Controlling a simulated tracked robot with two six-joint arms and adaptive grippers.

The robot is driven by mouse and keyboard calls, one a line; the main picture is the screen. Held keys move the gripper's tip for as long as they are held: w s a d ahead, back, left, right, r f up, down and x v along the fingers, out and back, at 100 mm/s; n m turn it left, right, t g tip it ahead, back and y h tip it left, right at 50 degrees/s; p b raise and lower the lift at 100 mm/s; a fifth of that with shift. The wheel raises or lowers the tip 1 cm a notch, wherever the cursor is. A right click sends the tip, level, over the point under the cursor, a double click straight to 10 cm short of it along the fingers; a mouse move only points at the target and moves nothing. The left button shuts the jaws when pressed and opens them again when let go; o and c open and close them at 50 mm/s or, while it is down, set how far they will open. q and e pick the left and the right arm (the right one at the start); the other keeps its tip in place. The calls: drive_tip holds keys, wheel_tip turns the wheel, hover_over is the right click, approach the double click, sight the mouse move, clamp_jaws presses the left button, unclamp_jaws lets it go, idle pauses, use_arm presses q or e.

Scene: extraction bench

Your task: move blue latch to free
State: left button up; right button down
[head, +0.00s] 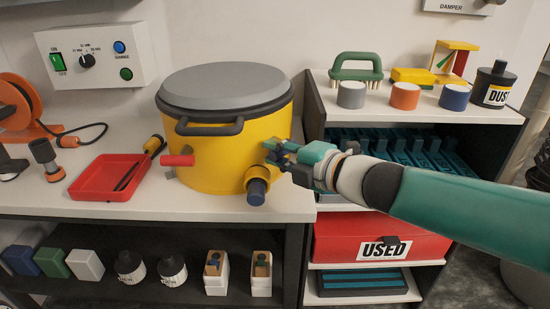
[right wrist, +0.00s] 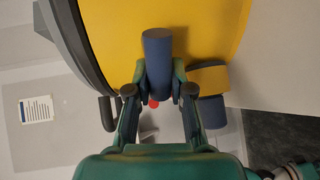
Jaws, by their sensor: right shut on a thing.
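The blue latch (right wrist: 157,62) is a blue cylinder on the side of the yellow drum (head: 200,165). In the right wrist view it sits between the two fingers of my right gripper (right wrist: 158,95), which is shut on it. In the head view my right gripper (head: 276,152) is at the drum's right side and mostly hides the latch. A red latch (head: 178,160) sticks out of the drum's front left. My left gripper is not in view.
A yellow port with a blue end (head: 257,190) juts from the drum just below my right gripper. A red tray (head: 95,190) lies to the left. The shelf unit (head: 314,110) stands close on the right. The grey lid (head: 225,82) covers the drum.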

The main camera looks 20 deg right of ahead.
drive_tip(key=shift+f, duration=0.3)
drive_tip(key=c, duration=1.4)
unclamp_jaws()
drive_tip(key=o, duration=0.4)
drive_tip(key=shift+r, duration=0.15)
drive_tip(key=v, duration=1.2)
drive_tip(key=shift+s, duration=0.1)
